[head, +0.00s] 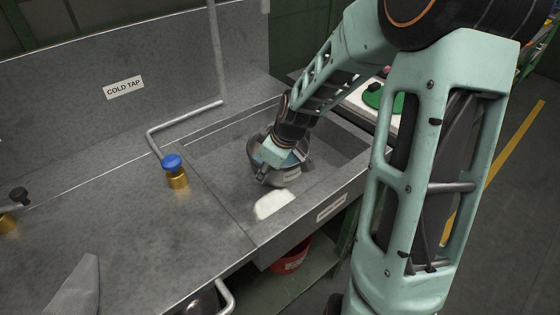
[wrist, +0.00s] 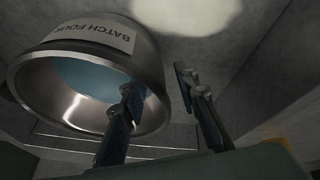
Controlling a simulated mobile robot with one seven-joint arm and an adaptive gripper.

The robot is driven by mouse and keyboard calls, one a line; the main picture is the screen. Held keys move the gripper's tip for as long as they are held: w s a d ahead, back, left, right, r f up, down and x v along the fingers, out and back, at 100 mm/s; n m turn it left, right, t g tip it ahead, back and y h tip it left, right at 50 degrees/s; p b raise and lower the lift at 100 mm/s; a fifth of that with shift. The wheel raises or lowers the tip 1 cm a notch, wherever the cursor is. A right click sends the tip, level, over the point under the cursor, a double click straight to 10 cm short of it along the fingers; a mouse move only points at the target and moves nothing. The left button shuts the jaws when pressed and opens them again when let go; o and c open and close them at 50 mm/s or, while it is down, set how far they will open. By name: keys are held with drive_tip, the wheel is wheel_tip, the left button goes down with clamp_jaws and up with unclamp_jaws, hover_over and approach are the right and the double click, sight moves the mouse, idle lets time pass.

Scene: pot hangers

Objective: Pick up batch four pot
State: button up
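The batch four pot (wrist: 146,40) is a round metal pot with a white "BATCH FOUR" label and a bluish inside. It fills the upper left of the wrist view. In the head view the pot (head: 289,179) is in the sink, partly hidden by my gripper (head: 273,166). In the wrist view my gripper (wrist: 158,84) has its two fingers apart. The left finger overlaps the pot's mouth and the right finger is outside its wall, with the rim between them. A gap shows beside the wall; contact with the left finger cannot be told.
The sink basin (head: 215,160) has raised walls around the pot. A blue-topped brass tap (head: 175,172) and a bent pipe (head: 185,115) stand to the left. A red bucket (head: 291,257) is under the counter. A green object (head: 380,97) lies behind my arm.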

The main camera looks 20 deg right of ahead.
drive_tip(key=shift+w+f, duration=0.1)
drive_tip(key=shift+f, duration=0.15)
drive_tip(key=shift+c, duration=0.6)
clamp_jaws()
drive_tip(key=shift+w+r, duration=0.1)
drive_tip(key=shift+r, duration=0.1)
